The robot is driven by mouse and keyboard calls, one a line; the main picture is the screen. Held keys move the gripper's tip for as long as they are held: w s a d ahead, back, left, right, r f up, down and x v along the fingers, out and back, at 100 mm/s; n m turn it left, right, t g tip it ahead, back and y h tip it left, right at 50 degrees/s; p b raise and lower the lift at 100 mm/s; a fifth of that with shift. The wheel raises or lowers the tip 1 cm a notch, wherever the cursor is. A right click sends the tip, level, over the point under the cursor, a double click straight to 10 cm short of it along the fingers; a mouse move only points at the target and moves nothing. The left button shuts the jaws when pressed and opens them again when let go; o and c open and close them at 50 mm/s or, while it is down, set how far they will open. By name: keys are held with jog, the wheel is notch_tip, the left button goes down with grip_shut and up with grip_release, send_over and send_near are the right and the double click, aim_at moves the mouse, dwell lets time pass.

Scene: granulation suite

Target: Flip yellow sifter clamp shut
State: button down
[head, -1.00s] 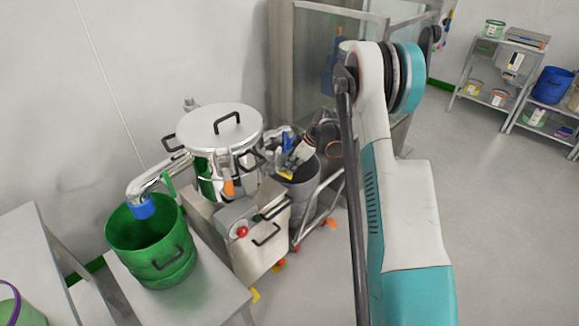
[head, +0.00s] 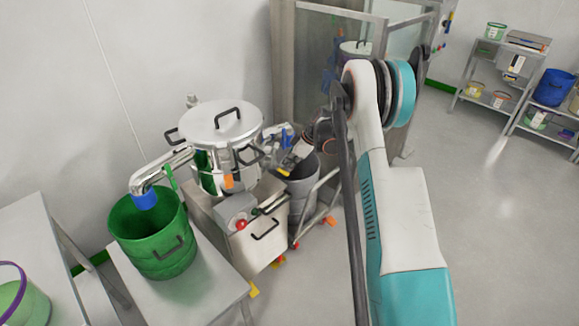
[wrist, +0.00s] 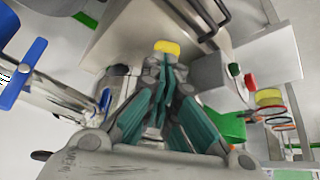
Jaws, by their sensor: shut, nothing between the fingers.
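The steel sifter (head: 222,128) with a round lid stands left of my arm in the head view. A small yellow piece, seemingly the yellow clamp (wrist: 166,47), lies just beyond my fingertips in the wrist view. It also shows as a small yellow patch (head: 285,172) beside the sifter in the head view. My gripper (wrist: 164,66) is shut and empty, its teal fingers together and pointing at the yellow piece. I cannot tell whether they touch. My gripper (head: 290,164) is small and partly blurred among other parts in the head view.
A green bucket (head: 155,240) stands on a bench under the steel spout (head: 160,172). A grey bin (head: 301,190) is close below my gripper. The floor at right is clear.

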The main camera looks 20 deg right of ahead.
aim_at(285, 171)
jog(key=shift+a+f+b, duration=0.1)
jog(key=shift+f+b, duration=0.4)
jog(key=shift+f, duration=0.65)
jog(key=shift+w+f+t+y+b, duration=0.15)
jog(key=shift+f+t+y+b, duration=0.25)
jog(key=shift+t+y+b, duration=0.35)
jog(key=shift+w+a+f+t+y+b, duration=0.15)
jog(key=shift+a+f+t+y+b, duration=0.2)
jog(key=shift+y+b, duration=0.35)
jog(key=shift+t+y, duration=0.25)
jog(key=shift+t, duration=0.05)
jog(key=shift+w+a, duration=0.1)
